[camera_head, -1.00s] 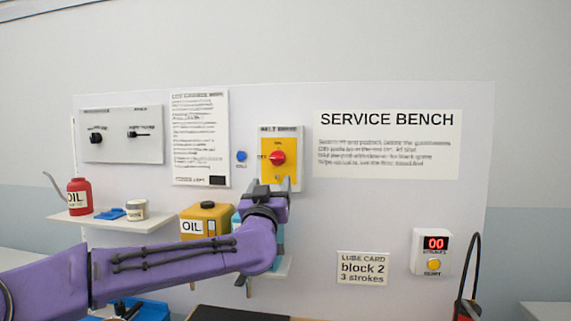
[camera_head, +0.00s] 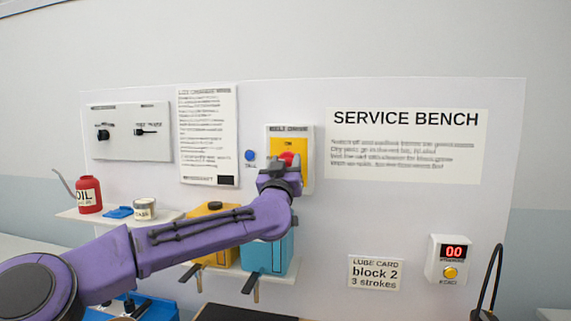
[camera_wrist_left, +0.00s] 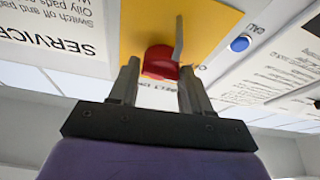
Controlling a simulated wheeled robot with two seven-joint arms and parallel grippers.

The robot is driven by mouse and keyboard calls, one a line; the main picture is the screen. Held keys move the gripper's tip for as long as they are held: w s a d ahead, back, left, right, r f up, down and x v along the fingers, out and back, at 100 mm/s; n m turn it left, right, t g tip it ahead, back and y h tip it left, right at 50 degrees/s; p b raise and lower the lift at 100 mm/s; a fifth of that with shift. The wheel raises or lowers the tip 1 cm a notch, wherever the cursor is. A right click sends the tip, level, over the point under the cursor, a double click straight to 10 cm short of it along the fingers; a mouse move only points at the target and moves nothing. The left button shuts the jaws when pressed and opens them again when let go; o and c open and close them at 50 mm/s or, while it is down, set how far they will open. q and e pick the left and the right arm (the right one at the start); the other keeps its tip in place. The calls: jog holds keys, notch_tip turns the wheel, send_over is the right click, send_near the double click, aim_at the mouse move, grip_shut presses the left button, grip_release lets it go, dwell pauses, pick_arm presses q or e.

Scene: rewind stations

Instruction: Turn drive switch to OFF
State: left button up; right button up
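The drive switch is a red knob (camera_head: 286,158) on a yellow plate (camera_head: 301,146), on the white panel labelled BELT DRIVE. An ON label shows above the knob; an OFF label cannot be read. My left gripper (camera_head: 280,168) is in front of the knob's lower part and hides some of it. In the left wrist view, the fingers (camera_wrist_left: 158,82) stand apart on either side of the red knob (camera_wrist_left: 160,62), with a gap visible; contact cannot be told. A grey bar (camera_wrist_left: 179,40) shows beside the knob. My right gripper is not in view.
A blue button (camera_head: 250,155) sits left of the switch panel. Below are a yellow container (camera_head: 213,210) and a teal box (camera_head: 270,257) on a shelf. A red oil can (camera_head: 89,194) stands at left. A counter box (camera_head: 449,258) reading 00 is at lower right.

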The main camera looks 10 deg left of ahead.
pick_arm(q)
jog(key=shift+w, duration=0.1)
jog(key=c, duration=0.5)
jog(key=shift+o, duration=0.2)
jog(key=shift+d+n+y, duration=0.1)
jog(key=shift+n+y, duration=0.3)
jog(key=shift+n, duration=0.2)
jog(key=shift+n+y, duration=0.4)
jog(key=shift+n, duration=0.1)
jog(key=o, duration=1)
jog(key=a+b+v, duration=0.1)
jog(key=b+v, duration=0.4)
jog(key=v, duration=0.5)
jog(key=shift+s+d, duration=0.3)
jog(key=shift+d, duration=0.1)
